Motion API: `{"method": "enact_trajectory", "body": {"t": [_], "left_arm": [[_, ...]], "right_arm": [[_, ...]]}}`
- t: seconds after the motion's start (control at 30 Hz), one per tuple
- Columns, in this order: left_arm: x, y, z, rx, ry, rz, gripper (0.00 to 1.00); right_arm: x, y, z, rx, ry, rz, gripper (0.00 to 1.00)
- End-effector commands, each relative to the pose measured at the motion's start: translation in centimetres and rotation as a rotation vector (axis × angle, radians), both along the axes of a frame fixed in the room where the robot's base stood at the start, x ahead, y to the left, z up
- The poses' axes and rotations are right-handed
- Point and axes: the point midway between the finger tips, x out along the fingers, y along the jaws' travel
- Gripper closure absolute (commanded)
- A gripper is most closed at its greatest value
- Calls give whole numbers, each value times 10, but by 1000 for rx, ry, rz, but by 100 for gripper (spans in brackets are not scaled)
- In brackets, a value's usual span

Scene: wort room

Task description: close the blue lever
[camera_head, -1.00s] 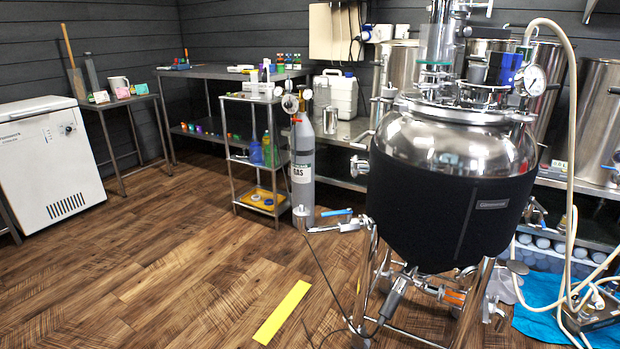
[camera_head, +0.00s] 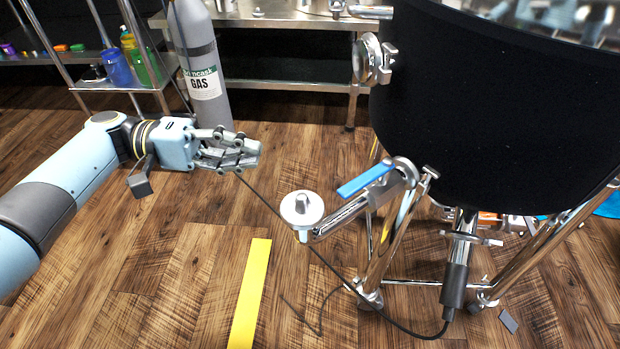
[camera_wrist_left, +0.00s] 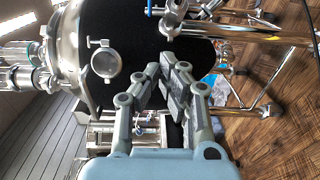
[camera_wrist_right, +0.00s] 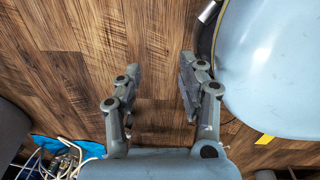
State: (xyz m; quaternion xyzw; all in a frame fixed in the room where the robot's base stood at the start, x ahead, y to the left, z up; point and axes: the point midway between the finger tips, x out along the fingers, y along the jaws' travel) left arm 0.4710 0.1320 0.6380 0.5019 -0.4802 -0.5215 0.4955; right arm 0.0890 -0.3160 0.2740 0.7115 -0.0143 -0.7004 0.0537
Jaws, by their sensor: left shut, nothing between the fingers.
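The blue lever (camera_head: 366,181) sits on a metal valve at the lower side of the black-jacketed tank (camera_head: 480,110). It lies at a slant, roughly along the valve pipe, which ends in a white round cap (camera_head: 301,208). In the left wrist view a small blue piece of the lever (camera_wrist_left: 155,11) shows at the top. My left gripper (camera_head: 256,152) is shut and empty, to the left of the lever and apart from it. My right gripper (camera_wrist_right: 154,88) shows only in its wrist view, open and empty above the wooden floor.
A grey gas cylinder (camera_head: 196,70) stands behind my left gripper. A black cable (camera_head: 300,235) runs across the floor below the valve. Tank legs (camera_head: 395,240) stand right of the lever. A yellow strip (camera_head: 250,295) lies on the floor. The floor left of it is open.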

Motion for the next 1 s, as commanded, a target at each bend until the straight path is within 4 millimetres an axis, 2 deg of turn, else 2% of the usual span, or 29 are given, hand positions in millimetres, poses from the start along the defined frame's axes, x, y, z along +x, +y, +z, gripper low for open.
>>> {"method": "enact_trajectory", "body": {"t": [0.1,0.27,0.63,0.8,1.0], "left_arm": [[1,-4,17,-50,-34,-32,100],[-1,-26,19,-55,-36,-35,100],[-3,-103,17,-53,-33,-33,100],[-23,-118,18,-50,-32,-32,100],[-32,-126,18,-49,-32,-31,100]], "right_arm": [[2,0,-1,-1,1,1,60],[5,1,2,0,-1,1,60],[21,5,13,2,-4,4,60],[20,5,13,2,-4,4,60],[21,5,13,2,-4,4,60]]}}
